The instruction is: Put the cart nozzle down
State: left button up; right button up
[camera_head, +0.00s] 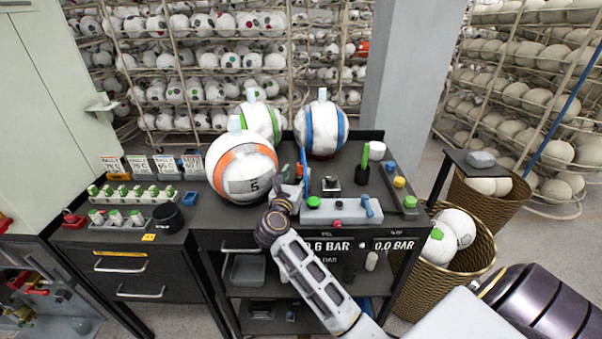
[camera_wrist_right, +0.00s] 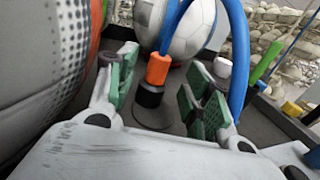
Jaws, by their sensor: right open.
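The cart nozzle (camera_wrist_right: 158,69) is an orange piece joined to a blue hose (camera_wrist_right: 238,60). In the right wrist view it stands nearly upright on a black round base on the dark cart top (camera_wrist_right: 222,84). My right gripper (camera_wrist_right: 158,93) is open, with its green-padded fingers on either side of the nozzle and a gap to each. In the head view the right gripper (camera_head: 284,192) is just right of the orange-banded ball (camera_head: 240,168) and largely hides the nozzle. The hose (camera_head: 305,165) shows behind it. My left gripper is not in view.
A blue-striped ball (camera_head: 321,130) and a green-striped ball (camera_head: 262,120) stand behind on the cart. A grey block with a green knob (camera_head: 313,202) and a black holder with a green stick (camera_head: 363,172) are to the right. Pressure displays (camera_head: 328,246) are on the front.

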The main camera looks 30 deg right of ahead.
aim_at(300, 168)
jog(key=shift+w+d, duration=0.15)
jog(key=shift+w, duration=0.1)
jog(key=shift+p+x, duration=0.5)
jog(key=shift+x, duration=2.2)
grip_shut()
jog(key=shift+r, duration=0.1)
notch_tip(300, 168, up, 18)
jog(key=b, duration=0.1)
